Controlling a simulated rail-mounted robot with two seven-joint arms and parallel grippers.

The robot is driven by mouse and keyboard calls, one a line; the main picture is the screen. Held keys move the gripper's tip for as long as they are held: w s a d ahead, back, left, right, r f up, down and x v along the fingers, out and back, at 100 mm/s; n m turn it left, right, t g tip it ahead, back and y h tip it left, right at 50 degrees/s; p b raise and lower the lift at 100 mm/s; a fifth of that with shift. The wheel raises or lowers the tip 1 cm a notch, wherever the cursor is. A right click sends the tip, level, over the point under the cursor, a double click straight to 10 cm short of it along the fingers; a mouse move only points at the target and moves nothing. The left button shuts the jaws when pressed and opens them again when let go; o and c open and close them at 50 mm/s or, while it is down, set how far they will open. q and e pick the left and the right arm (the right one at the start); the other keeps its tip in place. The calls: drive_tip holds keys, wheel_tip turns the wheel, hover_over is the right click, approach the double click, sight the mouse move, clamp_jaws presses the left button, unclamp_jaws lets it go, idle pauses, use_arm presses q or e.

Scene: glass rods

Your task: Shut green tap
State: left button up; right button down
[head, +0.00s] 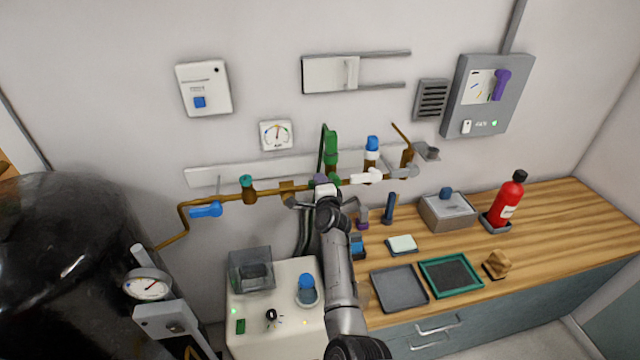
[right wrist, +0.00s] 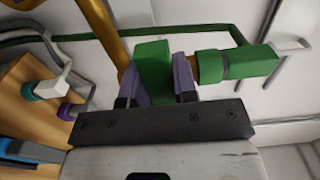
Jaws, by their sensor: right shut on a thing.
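My right gripper (head: 322,183) is at the brass pipe (head: 220,197) on the wall, below an upright green fitting (head: 331,147). In the right wrist view its purple-tipped fingers (right wrist: 158,84) stand on both sides of a green block, the green tap's handle (right wrist: 153,66), and are shut on it. The green fitting (right wrist: 258,62) with its green collar is just right of the fingers there. In the head view the gripper hides the handle. My left gripper is not in view.
Along the pipe are a blue-handled tap (head: 206,210), a white-handled tap (head: 366,178) and a blue-capped fitting (head: 372,147). Below are a white cabinet (head: 285,335) and a wooden counter (head: 550,220) with trays and a red bottle (head: 510,200). A black tank (head: 60,260) stands left.

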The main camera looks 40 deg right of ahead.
idle(0.3)
drive_tip(key=c, duration=0.9)
unclamp_jaws()
drive_tip(key=shift+r, duration=0.1)
